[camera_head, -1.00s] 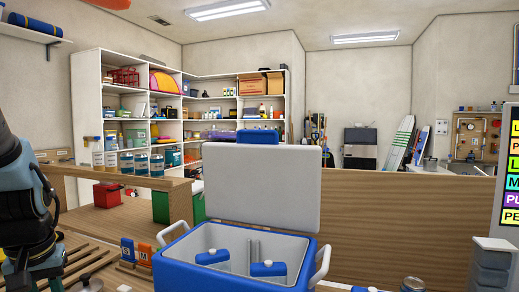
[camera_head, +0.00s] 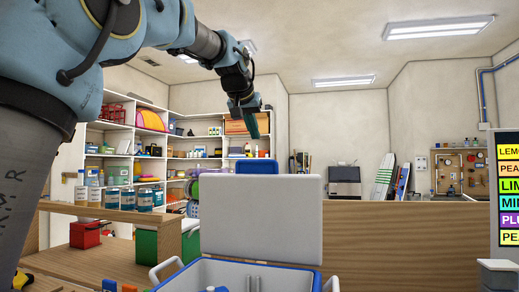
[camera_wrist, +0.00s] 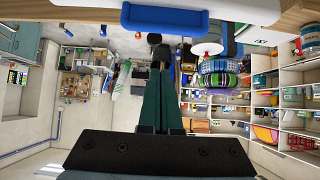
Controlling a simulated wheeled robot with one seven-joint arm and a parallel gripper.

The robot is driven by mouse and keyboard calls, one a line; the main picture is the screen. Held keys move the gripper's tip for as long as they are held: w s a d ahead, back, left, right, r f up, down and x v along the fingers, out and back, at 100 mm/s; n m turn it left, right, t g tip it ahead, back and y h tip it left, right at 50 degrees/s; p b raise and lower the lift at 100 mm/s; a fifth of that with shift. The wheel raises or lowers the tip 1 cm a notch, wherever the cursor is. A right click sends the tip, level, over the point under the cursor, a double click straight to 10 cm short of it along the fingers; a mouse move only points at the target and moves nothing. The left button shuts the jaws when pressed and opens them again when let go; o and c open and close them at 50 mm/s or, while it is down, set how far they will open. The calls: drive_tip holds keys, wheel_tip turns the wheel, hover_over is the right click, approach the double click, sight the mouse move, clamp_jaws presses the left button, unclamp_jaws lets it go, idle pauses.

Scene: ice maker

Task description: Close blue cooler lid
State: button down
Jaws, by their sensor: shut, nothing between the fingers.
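The blue cooler (camera_head: 316,281) stands at the bottom centre of the head view, its lower part cut off by the frame edge. Its lid (camera_head: 262,222) is open and upright, with the pale inner face toward me and a blue latch (camera_head: 258,167) on top. In the wrist view the blue latch (camera_wrist: 165,18) shows at the top edge. My gripper (camera_head: 255,132) is high, above the lid's top edge and apart from it in the picture. Its fingers (camera_wrist: 160,55) are together and empty in the wrist view.
A wooden counter wall (camera_head: 410,235) runs behind the cooler to the right. Left are a counter with several jars (camera_head: 118,175), a green box (camera_head: 155,245) and a red box (camera_head: 85,234). Shelves stand farther back. Open air surrounds my gripper.

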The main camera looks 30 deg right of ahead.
drive_tip(key=p, duration=0.3)
hover_over(258, 173)
drive_tip(key=w+d, duration=0.2)
drive_tip(key=w, duration=0.1)
wheel_tip(258, 173, down, 6)
drive_tip(key=shift+s+a+f, duration=0.1)
drive_tip(key=shift+s+a, duration=0.55)
drive_tip(key=shift+s, duration=0.2)
drive_tip(key=shift+s+a+f, duration=0.3)
drive_tip(key=shift+s+a, duration=0.15)
drive_tip(key=shift+a+f, duration=0.1)
